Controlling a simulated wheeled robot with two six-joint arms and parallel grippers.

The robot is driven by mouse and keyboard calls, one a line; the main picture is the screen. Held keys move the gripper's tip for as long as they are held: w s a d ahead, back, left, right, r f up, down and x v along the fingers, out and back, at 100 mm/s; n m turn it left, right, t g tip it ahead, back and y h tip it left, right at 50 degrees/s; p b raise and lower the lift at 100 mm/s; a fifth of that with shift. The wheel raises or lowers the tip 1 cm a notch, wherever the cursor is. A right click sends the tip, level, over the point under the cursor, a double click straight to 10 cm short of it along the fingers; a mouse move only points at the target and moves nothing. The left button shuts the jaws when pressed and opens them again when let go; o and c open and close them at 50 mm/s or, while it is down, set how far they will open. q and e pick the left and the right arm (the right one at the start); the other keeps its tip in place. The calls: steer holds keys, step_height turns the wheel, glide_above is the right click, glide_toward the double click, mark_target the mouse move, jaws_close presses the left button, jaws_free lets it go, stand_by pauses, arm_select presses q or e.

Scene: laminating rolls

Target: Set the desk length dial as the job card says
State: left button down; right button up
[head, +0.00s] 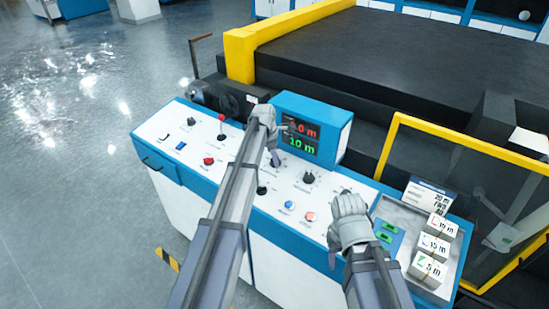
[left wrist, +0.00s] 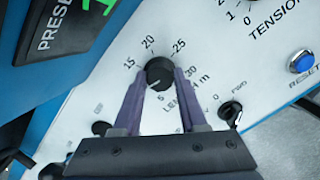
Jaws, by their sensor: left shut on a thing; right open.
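The length dial (left wrist: 160,73) is a round black knob on the white desk panel, with printed numbers around it, including 15, 20, 25 and 30. My left gripper (head: 275,160) is shut on this dial, one purple finger on each side in the left wrist view. I cannot clearly tell where the dial's mark points. The display (head: 304,135) shows a red reading ending in .0 m above a green 10 m. The job card (head: 430,194) stands at the desk's right end and seems to read 20 m and FWD. My right gripper (head: 333,258) is open above the desk's right part.
The tension dial (head: 309,177), a black FWD switch (left wrist: 230,112) and a blue reset button (left wrist: 302,62) are near the length dial. White blocks marked in metres (head: 429,268) lie in a tray at right. A yellow-framed guard (head: 455,138) stands behind.

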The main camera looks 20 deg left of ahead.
arm_select(q)
steer(key=n, duration=0.6)
steer(key=shift+n, duration=0.3)
steer(key=n, duration=0.5)
steer(key=shift+n, duration=0.3)
steer(key=shift+c, duration=2.2)
jaws_free()
steer(key=shift+r, duration=0.1)
steer(key=p+v, duration=0.7)
steer(key=shift+s+r+p, duration=0.25)
steer(key=shift+r+p, duration=0.1)
